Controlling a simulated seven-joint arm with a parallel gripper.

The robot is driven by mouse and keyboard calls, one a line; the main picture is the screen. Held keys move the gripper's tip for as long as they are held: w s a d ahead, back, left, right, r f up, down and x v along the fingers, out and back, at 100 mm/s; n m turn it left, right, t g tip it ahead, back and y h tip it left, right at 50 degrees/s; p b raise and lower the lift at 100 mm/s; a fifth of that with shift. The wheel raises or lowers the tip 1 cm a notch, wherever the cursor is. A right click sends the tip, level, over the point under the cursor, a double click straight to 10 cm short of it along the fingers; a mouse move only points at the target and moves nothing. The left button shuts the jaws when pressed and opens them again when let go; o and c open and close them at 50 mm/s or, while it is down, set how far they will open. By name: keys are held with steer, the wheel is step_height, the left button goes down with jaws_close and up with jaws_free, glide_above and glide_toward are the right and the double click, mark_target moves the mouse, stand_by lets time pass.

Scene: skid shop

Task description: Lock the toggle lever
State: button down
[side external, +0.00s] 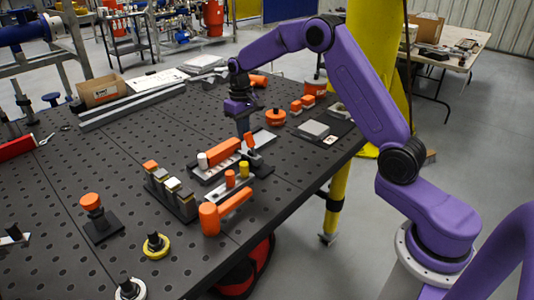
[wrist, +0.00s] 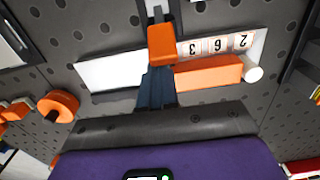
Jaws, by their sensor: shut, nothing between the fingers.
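The likely toggle lever (side external: 249,140) is an orange-tipped handle on a dark stem, standing tilted on a dark base at the right end of a slider unit. In the wrist view its orange grip (wrist: 161,42) shows at top centre. My gripper (side external: 243,131) points down right beside the lever. In the wrist view, my dark fingers (wrist: 157,82) are together and empty, just below the orange grip in the picture. I cannot tell whether they touch it. The lever's base is partly hidden.
A long orange bar (side external: 223,152) with a white end lies beside the lever, along a numbered strip (wrist: 215,45). A block row (side external: 172,195), an orange-handled valve (side external: 210,218) and an orange knob (side external: 275,117) stand nearby on the perforated table (side external: 130,150). The table's left-middle area is clear.

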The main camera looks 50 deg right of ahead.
steer(key=shift+a+r, duration=0.3)
steer(key=shift+r, duration=0.05)
steer(key=shift+s, duration=0.15)
steer(key=shift+s+a, duration=0.1)
steer(key=shift+s, duration=0.3)
step_height(320, 180, up, 7)
stand_by(0.4)
steer(key=shift+r, duration=0.1)
